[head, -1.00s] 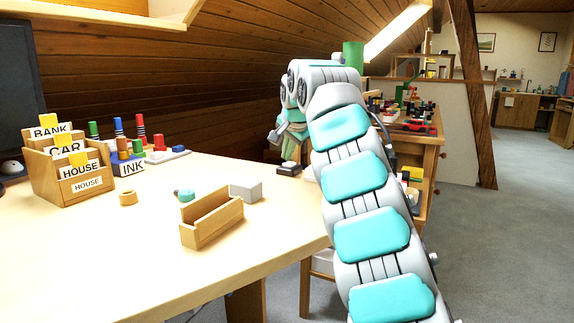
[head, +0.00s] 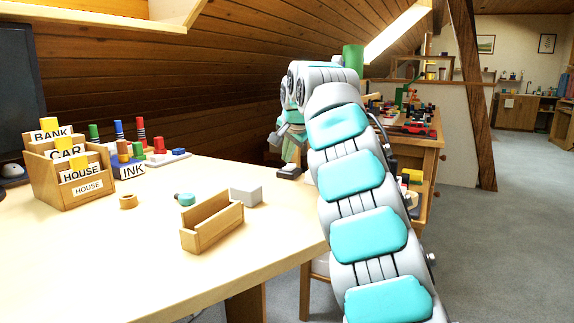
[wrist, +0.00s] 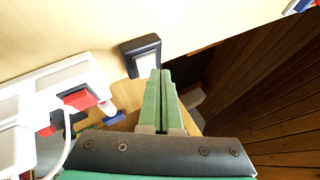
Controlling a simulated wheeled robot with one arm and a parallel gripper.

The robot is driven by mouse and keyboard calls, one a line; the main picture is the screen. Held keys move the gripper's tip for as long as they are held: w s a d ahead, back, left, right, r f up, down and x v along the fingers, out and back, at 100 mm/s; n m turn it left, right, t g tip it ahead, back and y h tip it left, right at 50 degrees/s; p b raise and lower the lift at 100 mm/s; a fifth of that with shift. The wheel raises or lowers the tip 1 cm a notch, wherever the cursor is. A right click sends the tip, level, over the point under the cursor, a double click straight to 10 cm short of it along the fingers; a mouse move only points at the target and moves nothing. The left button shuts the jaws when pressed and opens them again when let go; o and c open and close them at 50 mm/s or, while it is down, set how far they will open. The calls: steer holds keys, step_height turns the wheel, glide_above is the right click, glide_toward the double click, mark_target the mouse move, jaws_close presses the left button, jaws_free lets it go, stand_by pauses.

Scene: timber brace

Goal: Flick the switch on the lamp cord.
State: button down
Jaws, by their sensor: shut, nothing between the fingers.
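The switch, a black-framed block with a pale rocker face (wrist: 146,64), sits near the edge of the light wooden surface in the wrist view. It also shows as a small grey and dark block (head: 288,173) at the table's far right edge in the head view. No cord running to it can be made out. My gripper (wrist: 160,74) has its two green fingers pressed together, with nothing between them. The fingertips are right beside the switch's lower right part; whether they touch it I cannot tell. In the head view my gripper (head: 291,158) points down just above the switch.
A wooden tray (head: 212,222), a grey block (head: 246,194) and a wooden ring (head: 128,201) lie on the table (head: 150,265). Labelled wooden boxes (head: 70,180) stand at left. A white rack (wrist: 50,85) with coloured pieces is left of my fingers. The sloped wooden wall is close behind.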

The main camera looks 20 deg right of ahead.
mark_target(289, 168)
steer(key=shift+r, duration=0.3)
steer(key=shift+r, duration=0.1)
steer(key=r+p, duration=0.1)
steer(key=p, duration=0.1)
steer(key=r+p, duration=0.3)
steer(key=p, duration=0.1)
steer(key=shift+w+d+r, duration=0.2)
steer(key=shift+d+r, duration=0.1)
steer(key=shift+r, duration=0.1)
steer(key=shift+f, duration=0.1)
